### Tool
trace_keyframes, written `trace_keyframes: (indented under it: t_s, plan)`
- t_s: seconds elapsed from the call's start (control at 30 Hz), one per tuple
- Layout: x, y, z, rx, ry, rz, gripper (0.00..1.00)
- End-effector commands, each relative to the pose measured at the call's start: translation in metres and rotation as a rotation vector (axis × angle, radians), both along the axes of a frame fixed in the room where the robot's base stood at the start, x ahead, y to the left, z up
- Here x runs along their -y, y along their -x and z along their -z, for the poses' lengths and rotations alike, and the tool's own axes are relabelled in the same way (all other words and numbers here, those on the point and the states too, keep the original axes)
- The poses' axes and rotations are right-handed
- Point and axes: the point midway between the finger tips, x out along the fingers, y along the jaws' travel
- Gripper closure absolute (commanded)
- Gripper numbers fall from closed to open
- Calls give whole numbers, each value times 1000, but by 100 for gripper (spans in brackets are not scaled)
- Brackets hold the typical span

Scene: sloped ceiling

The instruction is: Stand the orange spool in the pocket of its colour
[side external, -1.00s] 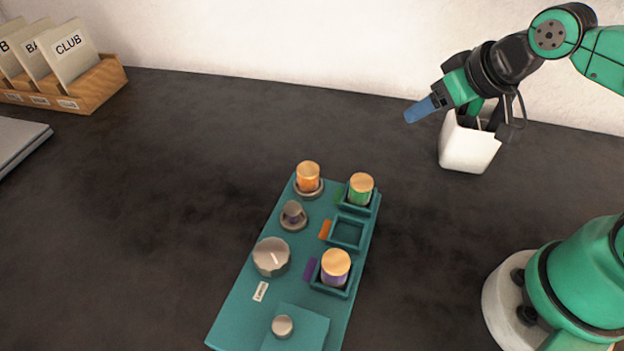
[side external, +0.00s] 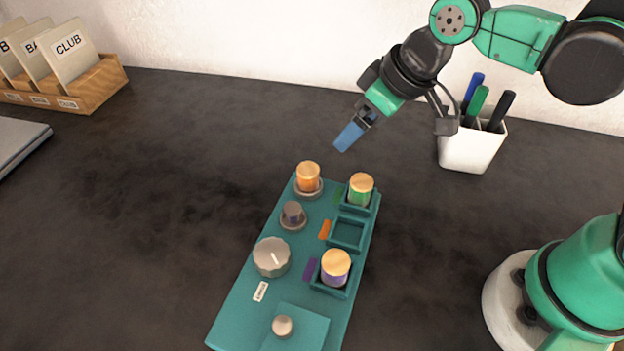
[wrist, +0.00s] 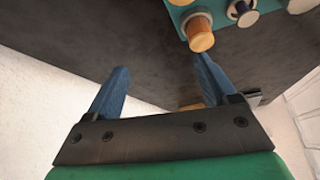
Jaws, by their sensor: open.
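The orange spool (side external: 308,177) stands upright on a round grey seat at the far left corner of the teal board (side external: 235,313). It also shows in the wrist view (wrist: 199,33), near the tip of the right finger. The empty square pocket (side external: 347,234) with an orange tag (side external: 324,230) lies between the pocket holding the green spool (side external: 360,189) and the pocket holding the purple spool (side external: 335,267). My gripper (side external: 346,138) has blue fingers and hangs in the air above and behind the orange spool. In the wrist view its fingers (wrist: 160,85) are apart with nothing between them.
On the board are a small grey peg (side external: 292,214), a grey dial (side external: 271,257) and a round knob (side external: 283,326). A white pen cup (side external: 467,150) stands at the back right, and a wooden card holder (side external: 98,86) at the back left.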

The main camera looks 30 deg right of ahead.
Motion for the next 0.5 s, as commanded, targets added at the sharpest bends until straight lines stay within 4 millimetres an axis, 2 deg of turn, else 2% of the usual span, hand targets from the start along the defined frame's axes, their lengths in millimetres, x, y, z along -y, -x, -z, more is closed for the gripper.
trace_keyframes:
  t_s: [0.03,0.1,0.2,0.5]
  plan:
    - [-16,-3,5,-18,7,-63,22]
    - [-33,-4,11,-42,15,-130,22]
    - [-48,-5,18,-63,24,-193,22]
    - [-59,-11,38,-71,28,-221,22]
